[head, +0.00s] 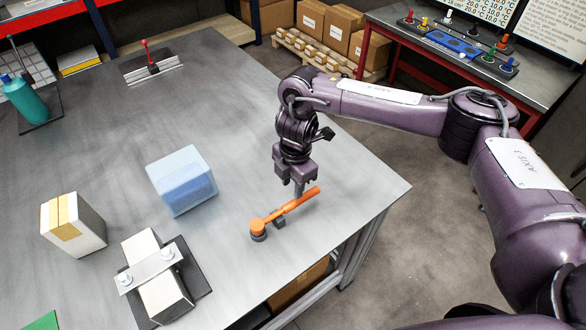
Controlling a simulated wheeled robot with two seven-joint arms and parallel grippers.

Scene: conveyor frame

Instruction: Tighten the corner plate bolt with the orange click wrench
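The orange click wrench (290,207) lies near the table's right front edge, its round head (258,229) toward the lower left and its handle toward the upper right. A small dark piece (279,222) shows beside its middle. My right gripper (299,192) points down at the handle, its fingertips at or just above it; whether the fingers are closed around it is not clear. The corner plate (148,269) is a silver strip across a white profile on a dark base, left of the wrench. It carries one bolt (126,279) and another bolt (167,253). My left gripper is not in view.
A translucent blue box (182,181) stands between the plate and the back of the table. A white and yellow box (73,224) stands at left. A teal bottle (24,100) and a red-handled fixture (152,68) are farther back. The table's middle is clear.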

